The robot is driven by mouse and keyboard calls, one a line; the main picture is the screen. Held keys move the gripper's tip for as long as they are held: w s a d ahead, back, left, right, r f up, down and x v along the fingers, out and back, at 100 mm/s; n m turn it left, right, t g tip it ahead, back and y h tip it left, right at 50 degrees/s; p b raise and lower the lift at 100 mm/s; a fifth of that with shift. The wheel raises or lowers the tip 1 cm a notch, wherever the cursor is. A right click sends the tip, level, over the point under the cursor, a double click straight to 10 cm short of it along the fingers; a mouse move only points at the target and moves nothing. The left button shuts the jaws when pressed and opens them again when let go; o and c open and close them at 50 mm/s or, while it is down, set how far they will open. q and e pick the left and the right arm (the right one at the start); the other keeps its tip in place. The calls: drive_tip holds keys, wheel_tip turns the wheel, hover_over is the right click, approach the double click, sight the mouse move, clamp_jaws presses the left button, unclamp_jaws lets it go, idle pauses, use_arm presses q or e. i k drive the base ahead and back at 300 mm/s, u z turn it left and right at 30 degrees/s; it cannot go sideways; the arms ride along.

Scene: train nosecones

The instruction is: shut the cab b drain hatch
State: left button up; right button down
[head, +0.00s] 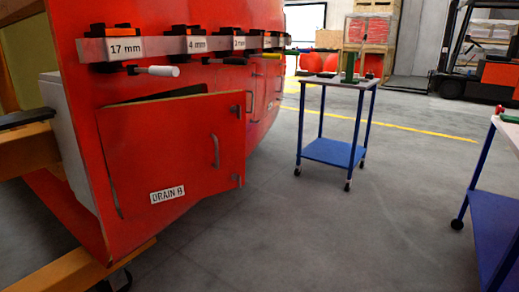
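The cab b drain hatch (165,150) is a red panel low on the red nosecone, with a white "DRAIN B" label (167,194) at its bottom. It stands ajar: its pale top edge is clear of the nosecone face, with a dark gap (190,92) above it and a dark slit down the left side. A grey handle (215,150) sits toward its right side. Small grey fittings, which look like hinges, are at the right edge (237,180). Neither of my grippers is in view.
Clamps with "17 mm" (125,48) and "4 mm" (197,44) labels jut out above the hatch. Orange supports (120,268) stand below and left. A blue wheeled cart (335,151) stands beyond; another (495,215) is at right. The grey floor between is clear.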

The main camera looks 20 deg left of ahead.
sight(161, 154)
drive_tip(key=u, duration=0.65)
drive_tip(key=i, duration=0.95)
drive_tip(key=u, duration=1.1)
